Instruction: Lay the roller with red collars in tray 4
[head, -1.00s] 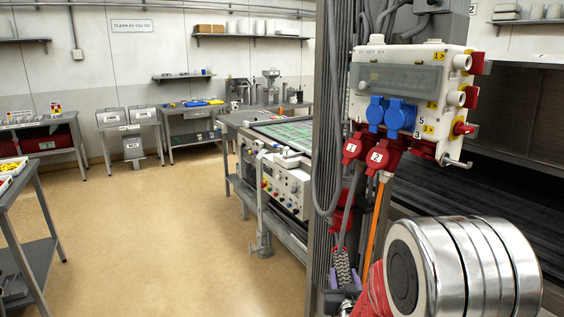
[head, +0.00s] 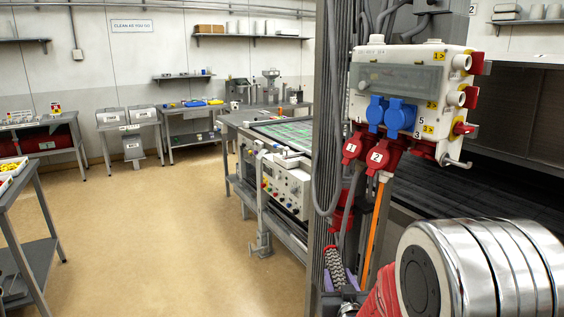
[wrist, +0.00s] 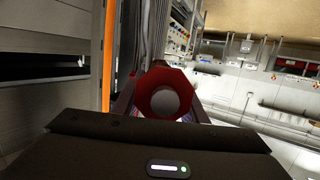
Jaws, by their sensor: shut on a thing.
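My gripper (wrist: 163,108) is shut on the roller with red collars. The wrist view shows the roller nearly end-on, with a red many-sided collar (wrist: 181,79) around a pale round end. The rest of the roller is hidden behind this collar. In the head view, purple parts of my gripper show low, beside the dark upright post. A dark textured piece rises there; I cannot tell whether it is the roller's body. The roller appears held clear of any surface. I cannot make out tray 4 in either view.
A socket box (head: 410,95) with red and blue outlets hangs on the post close to my arm. A bench with a control panel (head: 287,187) stands beyond the post. A table (head: 35,200) is at far left. Open floor (head: 150,235) lies between.

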